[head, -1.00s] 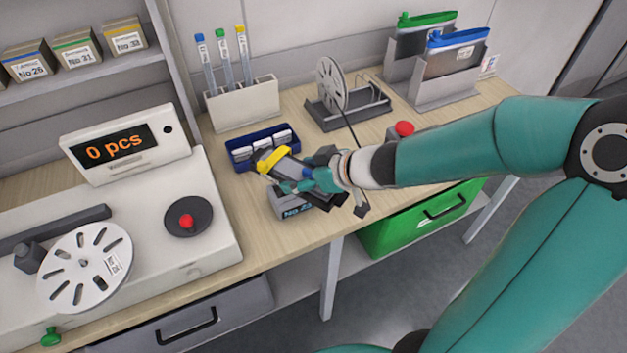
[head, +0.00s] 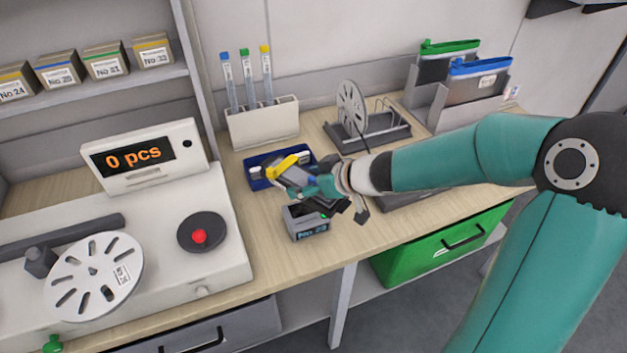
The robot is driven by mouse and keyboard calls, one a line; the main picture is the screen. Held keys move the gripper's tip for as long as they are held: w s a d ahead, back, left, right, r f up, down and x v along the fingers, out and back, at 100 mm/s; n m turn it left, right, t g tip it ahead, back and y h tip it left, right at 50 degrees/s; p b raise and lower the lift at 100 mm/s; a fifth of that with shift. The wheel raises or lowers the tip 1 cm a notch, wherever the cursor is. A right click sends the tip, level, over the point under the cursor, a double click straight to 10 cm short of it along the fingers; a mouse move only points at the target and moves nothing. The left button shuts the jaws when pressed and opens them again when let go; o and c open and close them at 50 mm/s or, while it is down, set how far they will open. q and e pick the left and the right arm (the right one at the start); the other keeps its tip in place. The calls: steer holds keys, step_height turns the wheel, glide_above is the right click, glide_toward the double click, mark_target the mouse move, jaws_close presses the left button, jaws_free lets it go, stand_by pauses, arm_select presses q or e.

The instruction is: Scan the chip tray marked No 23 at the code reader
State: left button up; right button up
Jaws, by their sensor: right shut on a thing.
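My right gripper (head: 304,180) is shut on the chip tray, which is largely hidden behind the fingers and wrist. I cannot read any mark on the tray itself. A yellow piece (head: 287,163) and grey parts show at the gripper's far left end. Just below the gripper stands a small grey box, the code reader (head: 293,218), on the table's front part. Its front panel reads "No 23" and a small green light shows on its top. The gripper is over its back part; I cannot tell whether they touch. My left gripper is not in view.
A blue holder (head: 256,183) with white pieces lies right behind the gripper. A rack with tubes (head: 262,125), a reel stand (head: 378,138) and file holders (head: 447,112) stand behind. A counter showing "0 pcs" (head: 142,157) is at left. A green drawer (head: 420,264) hangs below.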

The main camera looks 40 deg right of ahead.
steer(key=s+a+r+p, duration=0.2)
steer(key=s+r+p, duration=0.1)
steer(key=s, duration=0.4)
steer(key=shift+s+r+p, duration=0.35)
steer(key=shift+s+r, duration=0.05)
steer(key=shift+r, duration=0.15)
